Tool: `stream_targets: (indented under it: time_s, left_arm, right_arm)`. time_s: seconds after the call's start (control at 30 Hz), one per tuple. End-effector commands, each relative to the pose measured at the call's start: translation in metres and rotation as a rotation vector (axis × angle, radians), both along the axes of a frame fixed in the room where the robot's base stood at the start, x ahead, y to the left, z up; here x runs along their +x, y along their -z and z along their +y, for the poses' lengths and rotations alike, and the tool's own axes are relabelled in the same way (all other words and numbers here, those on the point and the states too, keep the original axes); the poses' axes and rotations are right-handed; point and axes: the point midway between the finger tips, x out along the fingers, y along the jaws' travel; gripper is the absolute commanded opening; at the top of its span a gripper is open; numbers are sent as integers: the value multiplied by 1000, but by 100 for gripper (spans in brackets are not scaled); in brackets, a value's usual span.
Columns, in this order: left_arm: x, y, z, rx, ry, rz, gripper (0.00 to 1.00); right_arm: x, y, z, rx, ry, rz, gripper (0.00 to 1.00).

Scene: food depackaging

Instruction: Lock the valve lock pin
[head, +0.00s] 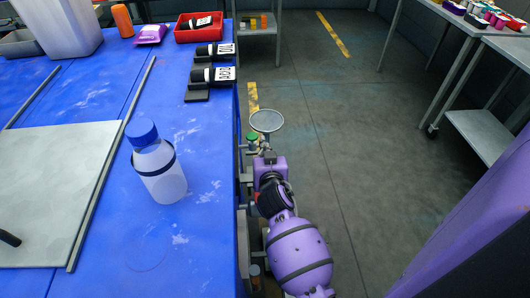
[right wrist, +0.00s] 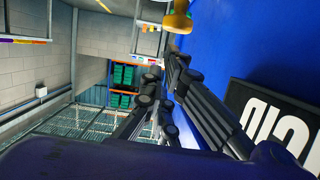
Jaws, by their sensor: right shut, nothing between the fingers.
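In the right wrist view a yellow, brass-like fitting (right wrist: 178,18) with a green top edge, possibly the valve, shows at the top beside a blue surface. In the head view a small green knob (head: 252,137) sits by the table's right edge, below a round pale disc (head: 266,121). I cannot make out a lock pin. My right gripper (right wrist: 165,70) is shut and empty, its dark fingers pointing toward the fitting and apart from it. In the head view my purple right arm reaches along the table's right side and its fingertips are hidden.
The blue table (head: 200,235) holds a white bottle with a blue cap (head: 160,172), a grey board (head: 50,180), black labelled holders (head: 212,75) and a red bin (head: 190,35). Metal carts (head: 470,110) stand at the right. The floor (head: 370,170) between is clear.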

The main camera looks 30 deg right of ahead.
Motion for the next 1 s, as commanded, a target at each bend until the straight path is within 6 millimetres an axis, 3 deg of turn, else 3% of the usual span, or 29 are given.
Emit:
stream_targets:
  time_s: [0.53,0.8,1.0]
  left_arm:
    - [-9,4,1,2,-2,15,40]
    - [-19,29,-1,0,1,43,40]
    - [-6,26,-5,-6,7,24,40]
  right_arm:
    - [-1,12,1,2,-1,0,0]
    - [-2,46,1,2,0,4,0]
    - [-1,46,1,0,0,1,0]
